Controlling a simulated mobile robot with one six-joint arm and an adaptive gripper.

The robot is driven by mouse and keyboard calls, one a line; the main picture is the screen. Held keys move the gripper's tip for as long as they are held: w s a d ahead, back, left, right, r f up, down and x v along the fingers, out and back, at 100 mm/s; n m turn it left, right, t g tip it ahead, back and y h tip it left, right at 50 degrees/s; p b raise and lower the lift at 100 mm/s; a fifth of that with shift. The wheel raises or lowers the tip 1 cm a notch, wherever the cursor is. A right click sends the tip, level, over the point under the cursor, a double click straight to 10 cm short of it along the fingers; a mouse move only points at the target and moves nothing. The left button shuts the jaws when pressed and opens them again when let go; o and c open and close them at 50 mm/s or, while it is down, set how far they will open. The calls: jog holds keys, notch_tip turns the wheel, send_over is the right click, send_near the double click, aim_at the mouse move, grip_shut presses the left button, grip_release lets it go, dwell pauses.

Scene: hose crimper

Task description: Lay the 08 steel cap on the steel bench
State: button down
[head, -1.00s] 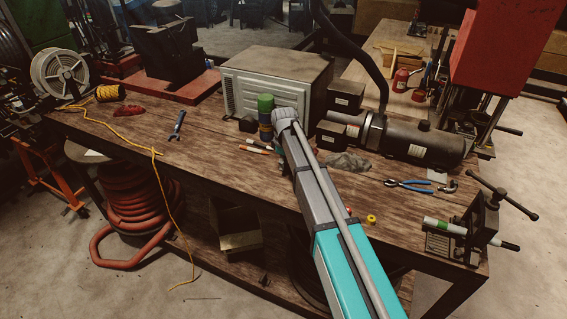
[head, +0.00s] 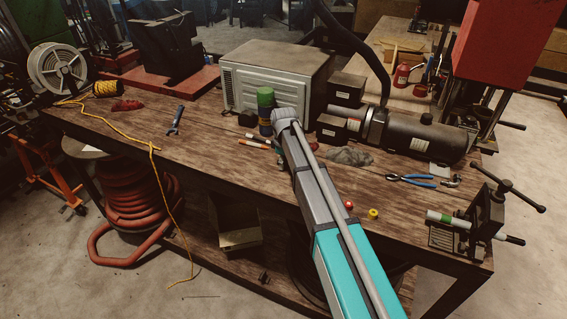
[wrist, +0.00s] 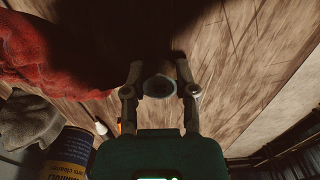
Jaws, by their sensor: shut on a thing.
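In the wrist view my gripper (wrist: 160,72) is shut on a round, hollow, grey-blue cap (wrist: 160,89), held between its two fingers. No size mark can be read on it. Brown wood planks fill the view beyond the fingers; the gap between cap and wood cannot be judged. In the head view a long wood-topped bench (head: 200,152) runs across the picture. My arm hides the gripper and the cap there. No bare steel top shows on this bench.
A red cap (head: 348,205) and a yellow cap (head: 373,213) lie near the bench's front edge. A vise (head: 486,214), blue pliers (head: 410,180) and a grey rag (head: 348,156) are to the right. In the wrist view a red cloth (wrist: 50,62) and a can (wrist: 70,155) are at left.

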jog(key=shift+f, duration=0.2)
jog(key=shift+c, duration=1.7)
grip_release()
jog(key=shift+r, duration=0.2)
notch_tip(320, 180, up, 10)
jog(key=p, duration=0.9)
jog(key=shift+f+p, duration=0.1)
jog(key=shift+p, duration=0.3)
jog(key=s+d+f+m+b, duration=0.2)
jog(key=s+d+m, duration=1.2)
jog(key=s+d, duration=1)
jog(key=shift+s+f+b, duration=0.4)
jog(key=shift+s, duration=0.6)
